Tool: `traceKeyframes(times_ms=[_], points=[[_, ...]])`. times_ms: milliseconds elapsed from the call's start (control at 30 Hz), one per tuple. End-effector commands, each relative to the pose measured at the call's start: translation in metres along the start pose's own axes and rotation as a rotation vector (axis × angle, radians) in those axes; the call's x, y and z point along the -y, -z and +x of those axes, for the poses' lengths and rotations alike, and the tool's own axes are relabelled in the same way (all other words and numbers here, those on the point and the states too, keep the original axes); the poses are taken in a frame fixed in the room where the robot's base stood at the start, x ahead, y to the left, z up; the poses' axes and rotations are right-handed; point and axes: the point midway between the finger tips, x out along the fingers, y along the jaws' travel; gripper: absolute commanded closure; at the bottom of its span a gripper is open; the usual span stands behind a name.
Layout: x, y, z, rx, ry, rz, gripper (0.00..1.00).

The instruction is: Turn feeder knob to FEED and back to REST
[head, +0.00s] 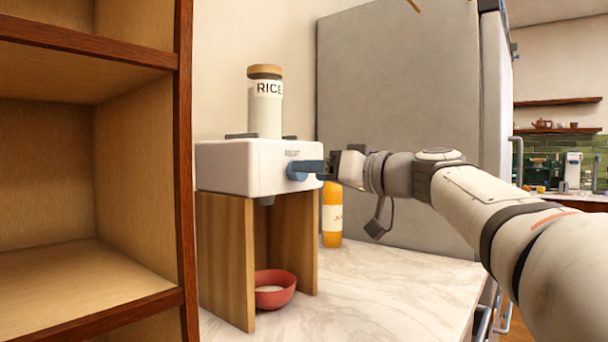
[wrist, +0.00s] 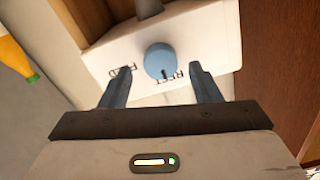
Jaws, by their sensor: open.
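The blue feeder knob (wrist: 159,60) is on the front of the white feeder box (head: 228,168). In the wrist view a small dark mark on the knob's rim lies near the REST lettering; FEED is lettered toward the other side. My gripper (wrist: 160,69) is open, with one blue finger on each side of the knob; I cannot tell whether they touch it. In the head view my gripper (head: 314,166) is at the box front and partly covers the knob (head: 294,173). A jar labelled RICE (head: 264,110) stands upright on the box.
The feeder rests on a wooden stand (head: 225,260) with a red bowl (head: 272,290) under it, holding something pale. An orange bottle (head: 332,215) stands right of the stand. A wooden shelf unit (head: 184,150) is at left, a grey cabinet (head: 400,90) behind. The marble counter (head: 370,290) is clear in front.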

Motion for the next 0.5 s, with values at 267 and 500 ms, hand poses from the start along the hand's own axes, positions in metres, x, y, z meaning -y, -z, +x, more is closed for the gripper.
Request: traceKeyframes(times_ms=[267,500], points=[[0.000,0.000,0.022,0.001,0.000,0.000,0.43],[0.000,0.000,0.022,0.001,0.000,0.001,0.44]])
